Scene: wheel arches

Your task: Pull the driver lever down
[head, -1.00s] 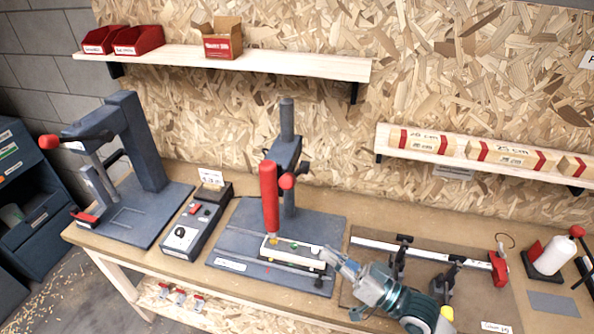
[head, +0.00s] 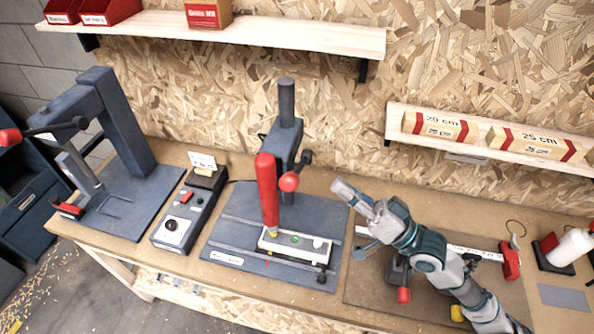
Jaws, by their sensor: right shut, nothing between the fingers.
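The driver (head: 267,190) is a thick red cylinder on a dark post stand (head: 286,105) in the middle of the bench. Its lever has a red ball knob (head: 289,182) and a dark arm on the right side of the stand's head. Under the driver lies a pale block (head: 296,244) on the base plate (head: 232,222). My right gripper (head: 341,188) is shut and empty, right of the knob and apart from it in the picture. Its fingers point up and left. My left gripper is not in view.
A press with another red-knobbed lever (head: 10,137) and a control box (head: 186,212) stand to the left. A board with clamps (head: 360,283) lies under my right arm. Shelves hang on the wall behind.

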